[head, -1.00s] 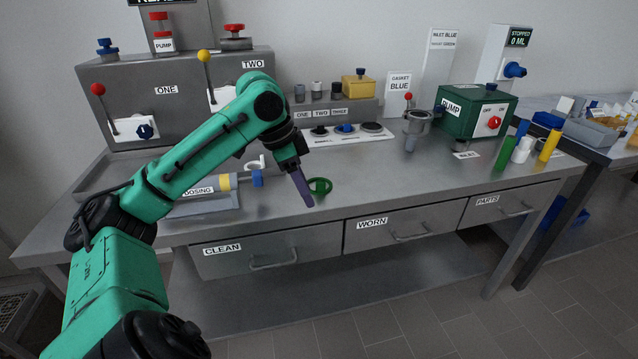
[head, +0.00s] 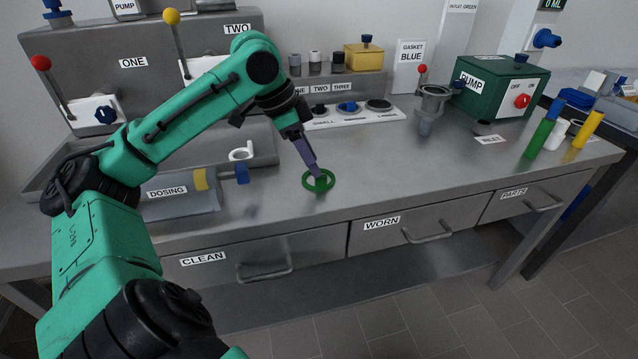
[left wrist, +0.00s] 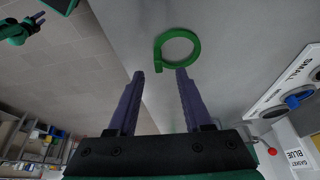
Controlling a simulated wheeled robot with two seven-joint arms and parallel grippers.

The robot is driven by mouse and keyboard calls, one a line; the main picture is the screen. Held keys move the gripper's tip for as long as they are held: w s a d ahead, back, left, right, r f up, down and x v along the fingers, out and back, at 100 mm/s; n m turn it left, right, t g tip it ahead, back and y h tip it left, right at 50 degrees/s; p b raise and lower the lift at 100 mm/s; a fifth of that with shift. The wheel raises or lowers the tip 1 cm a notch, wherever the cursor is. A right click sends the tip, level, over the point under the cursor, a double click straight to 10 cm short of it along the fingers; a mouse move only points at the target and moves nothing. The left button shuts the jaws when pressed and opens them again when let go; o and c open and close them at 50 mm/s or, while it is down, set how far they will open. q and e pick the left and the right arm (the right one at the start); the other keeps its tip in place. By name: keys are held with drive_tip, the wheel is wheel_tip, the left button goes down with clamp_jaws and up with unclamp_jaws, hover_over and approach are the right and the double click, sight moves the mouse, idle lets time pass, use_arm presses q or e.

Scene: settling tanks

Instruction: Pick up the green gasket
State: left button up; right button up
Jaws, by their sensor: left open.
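The green gasket (head: 319,181) is a flat ring with a small tab, lying on the grey bench top above the gap between the CLEAN and WORN drawers. My left gripper (head: 316,171) is at it in the head view, with its purple fingers pointing down and partly covering the ring. In the left wrist view the gasket (left wrist: 178,48) lies just past the two fingertips (left wrist: 160,73), which are apart with nothing between them. Whether the fingers touch the gasket cannot be told.
A dosing cylinder (head: 180,199) with a blue end lies left of the gasket, near a white ring (head: 241,154). A panel with three round seats (head: 350,114) is behind. A metal fitting (head: 427,105) and the green pump (head: 500,86) stand to the right. The bench front edge is close.

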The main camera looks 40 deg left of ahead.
sight(321, 185)
use_arm(q)
drive_tip(key=x, duration=0.4)
drive_tip(key=shift+d+f, duration=0.1)
drive_tip(key=shift+f, duration=0.2)
drive_tip(key=shift+s, duration=0.1)
clamp_jaws()
